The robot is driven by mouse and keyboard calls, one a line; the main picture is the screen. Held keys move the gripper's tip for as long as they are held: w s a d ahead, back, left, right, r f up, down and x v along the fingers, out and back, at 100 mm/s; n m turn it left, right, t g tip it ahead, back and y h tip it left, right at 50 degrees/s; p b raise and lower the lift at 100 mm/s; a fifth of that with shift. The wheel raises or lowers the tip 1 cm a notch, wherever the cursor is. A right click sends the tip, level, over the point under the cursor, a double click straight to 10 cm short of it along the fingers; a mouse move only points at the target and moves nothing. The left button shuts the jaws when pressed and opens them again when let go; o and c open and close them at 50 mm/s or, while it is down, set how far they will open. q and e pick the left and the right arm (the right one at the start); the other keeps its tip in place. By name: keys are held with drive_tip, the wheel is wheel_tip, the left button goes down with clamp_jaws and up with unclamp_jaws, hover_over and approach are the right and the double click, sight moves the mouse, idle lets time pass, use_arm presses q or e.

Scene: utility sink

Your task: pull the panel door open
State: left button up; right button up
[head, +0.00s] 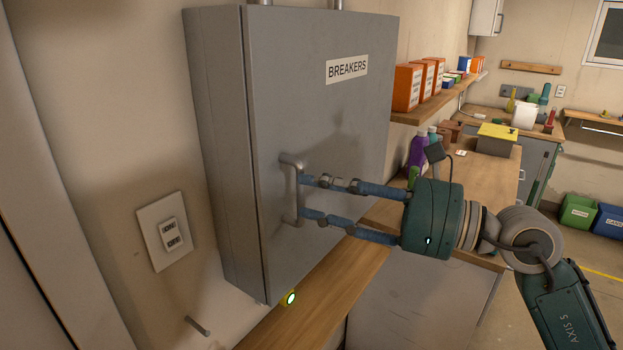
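The grey panel door (325,110), labelled BREAKERS, is the front of a wall box and looks closed. Its handle (292,190) is an upright grey bar near the door's left edge. My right gripper (304,197) reaches in from the right, with its two blue fingers spread one above the other. The fingertips are at the handle, and I cannot tell whether they touch it. A gap shows between the fingers, with nothing clearly clamped in it. My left gripper is not in view.
Orange boxes (408,88) stand on a shelf at right. A purple bottle (417,150) stands behind my gripper.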

drive_tip(key=shift+w+a, duration=0.3)
drive_tip(key=shift+a, duration=0.35)
clamp_jaws()
